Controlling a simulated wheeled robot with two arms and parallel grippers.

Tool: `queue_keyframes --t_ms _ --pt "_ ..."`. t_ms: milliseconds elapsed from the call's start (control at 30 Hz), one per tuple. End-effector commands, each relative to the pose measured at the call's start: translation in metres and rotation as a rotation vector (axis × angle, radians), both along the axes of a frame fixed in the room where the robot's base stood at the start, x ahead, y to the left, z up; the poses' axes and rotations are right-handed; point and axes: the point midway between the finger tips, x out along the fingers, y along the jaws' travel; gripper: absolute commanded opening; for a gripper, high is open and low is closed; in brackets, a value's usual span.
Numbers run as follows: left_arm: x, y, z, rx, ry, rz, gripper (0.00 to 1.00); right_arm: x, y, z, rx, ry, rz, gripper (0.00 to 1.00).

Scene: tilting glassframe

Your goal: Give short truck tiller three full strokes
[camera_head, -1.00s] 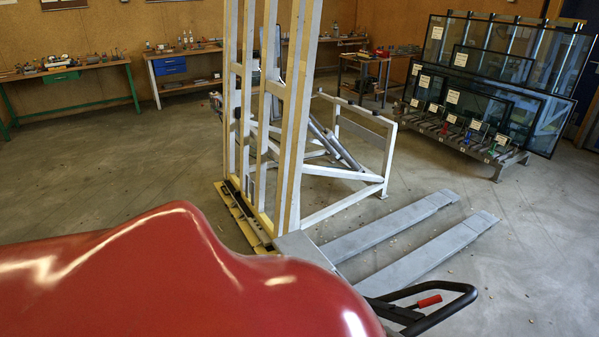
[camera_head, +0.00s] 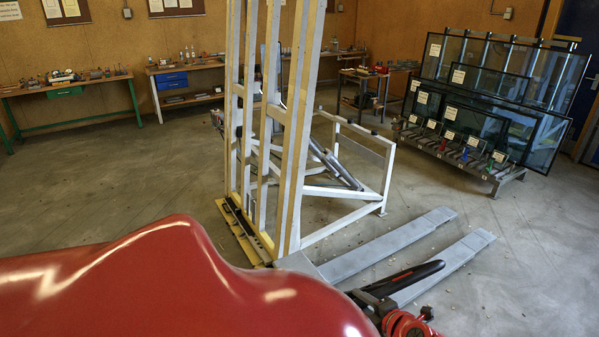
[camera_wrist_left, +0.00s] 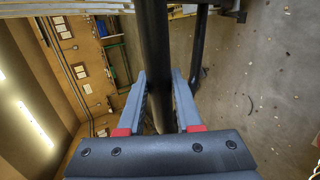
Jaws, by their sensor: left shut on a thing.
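The short truck's grey forks (camera_head: 390,242) lie low over the floor, right of a tall pale frame. Its black tiller handle (camera_head: 405,280) looks like a narrow slanted bar over the near fork, seen almost edge-on. In the left wrist view, my left gripper (camera_wrist_left: 158,75) has its grey fingers with red pads on either side of a dark tiller bar (camera_wrist_left: 155,40), shut on it. In the head view, red coiled parts show below the handle; I cannot tell where the fingers are there. The truck's root is hidden behind my red body. My right gripper is not in view.
The tall pale frame (camera_head: 287,130) with slanted struts stands close on the left, on a yellow base (camera_head: 243,230). A rack of glass panes (camera_head: 490,100) stands at the back right. Workbenches (camera_head: 68,88) line the back wall. The floor right of the forks is clear.

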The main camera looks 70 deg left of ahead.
Motion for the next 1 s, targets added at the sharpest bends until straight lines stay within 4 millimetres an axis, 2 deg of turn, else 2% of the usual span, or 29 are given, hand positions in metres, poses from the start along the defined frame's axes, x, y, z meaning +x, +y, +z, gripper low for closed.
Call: queue_keyframes --t_ms 33,367,533,700,800,1000 --pt "-0.001 0.004 0.005 -0.001 0.002 0.001 0.0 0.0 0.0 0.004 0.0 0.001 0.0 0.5" --pt "-0.002 0.01 0.007 -0.002 0.0 0.001 0.0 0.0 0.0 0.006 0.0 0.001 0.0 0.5" --pt "-0.011 0.049 0.037 -0.002 0.0 0.01 0.0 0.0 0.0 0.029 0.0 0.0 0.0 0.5" --pt "-0.014 0.084 0.057 0.001 -0.002 0.006 0.0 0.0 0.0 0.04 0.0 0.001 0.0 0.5" --pt "-0.014 0.092 0.059 -0.001 -0.001 0.001 0.0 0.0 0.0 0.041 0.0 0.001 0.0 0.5" --pt "-0.014 0.092 0.057 -0.001 0.0 -0.001 0.0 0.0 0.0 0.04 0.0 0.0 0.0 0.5"
